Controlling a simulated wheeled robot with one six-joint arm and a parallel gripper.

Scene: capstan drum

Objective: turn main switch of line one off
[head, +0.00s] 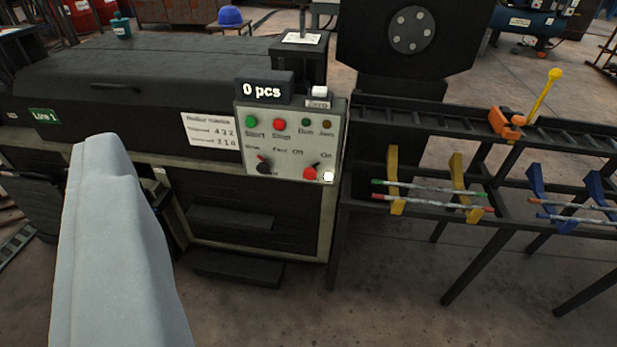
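The control panel (292,140) is a light grey box on the front right of a dark machine (130,85). A green sign reading Line 1 (43,116) is at the machine's left. A red rotary switch (310,173) sits at the panel's lower right, under Off and On labels. Its small dark pointer tilts up and right, toward On. A black knob (264,167) with a red mark, under Slow and Fast labels, is to its left. No gripper fingers show. A smooth light-grey part of mine fills the lower left, apart from the panel in the picture.
Green Start (250,124) and red Stop (279,124) buttons are above the knobs. A counter (264,91) reads 0 pcs. A dark rack (425,205) with yellow and blue brackets holding rods stands right. Bare floor (360,300) lies in front.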

